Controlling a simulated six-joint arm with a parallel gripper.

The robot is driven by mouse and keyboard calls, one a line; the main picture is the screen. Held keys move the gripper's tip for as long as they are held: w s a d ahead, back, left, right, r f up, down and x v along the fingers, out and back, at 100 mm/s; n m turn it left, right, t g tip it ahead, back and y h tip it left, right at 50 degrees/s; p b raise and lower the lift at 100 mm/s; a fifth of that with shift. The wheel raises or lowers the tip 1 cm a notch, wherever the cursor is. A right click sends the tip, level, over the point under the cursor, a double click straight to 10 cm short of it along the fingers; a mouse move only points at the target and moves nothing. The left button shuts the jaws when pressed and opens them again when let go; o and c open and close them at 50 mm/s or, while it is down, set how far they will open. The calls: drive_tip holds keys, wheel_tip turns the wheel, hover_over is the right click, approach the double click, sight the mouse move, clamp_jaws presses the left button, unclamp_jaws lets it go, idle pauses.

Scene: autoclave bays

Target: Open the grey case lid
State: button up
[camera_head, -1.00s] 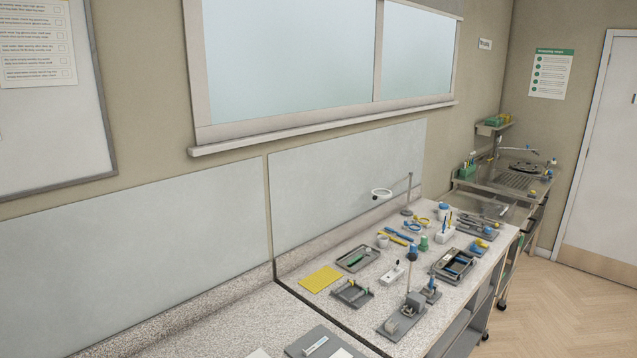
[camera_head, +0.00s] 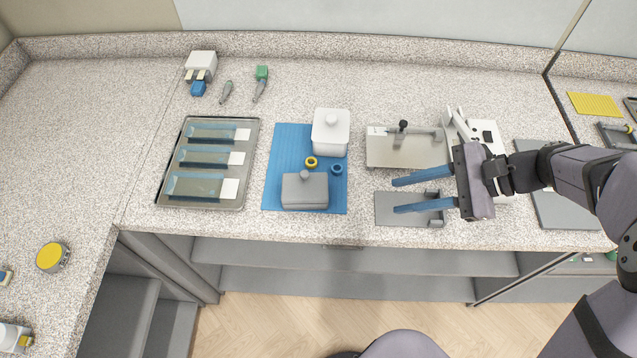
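A small grey case (camera_head: 305,192) with a lid and a round knob on top stands at the front of a blue mat (camera_head: 278,155). Its lid looks closed. My gripper (camera_head: 394,195) is to the right of the case, over a grey plate, with its two blue fingers spread apart and pointing left. Nothing is between the fingers, and they are apart from the case.
A white lidded box (camera_head: 331,133), a yellow ring (camera_head: 311,162) and a blue ring (camera_head: 337,169) are on the mat near the case. A metal tray (camera_head: 165,192) with blue-windowed pouches lies left. Grey plates (camera_head: 385,209) lie right.

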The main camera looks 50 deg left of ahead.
drive_tip(key=s+a+r+m+g+y+b, duration=0.1)
drive_tip(key=a+g+y+b, duration=0.2)
drive_tip(key=a, duration=0.6)
drive_tip(key=s+a+m+g+y+b, duration=0.1)
drive_tip(key=s+a+g+y+b, duration=0.15)
drive_tip(key=a, duration=0.65)
drive_tip(key=g+h+b, duration=0.1)
drive_tip(key=b, duration=0.2)
approach(304, 173)
drive_tip(key=x, duration=0.2)
drive_tip(key=shift+s+a, duration=0.15)
drive_tip(key=shift+a, duration=0.2)
drive_tip(key=shift+s+a+r, duration=0.1)
drive_tip(key=shift+s+a, duration=0.25)
drive_tip(key=shift+s, duration=0.15)
drive_tip(key=shift+p+x, duration=1.1)
drive_tip(key=shift+x, duration=1.95)
clamp_jaws()
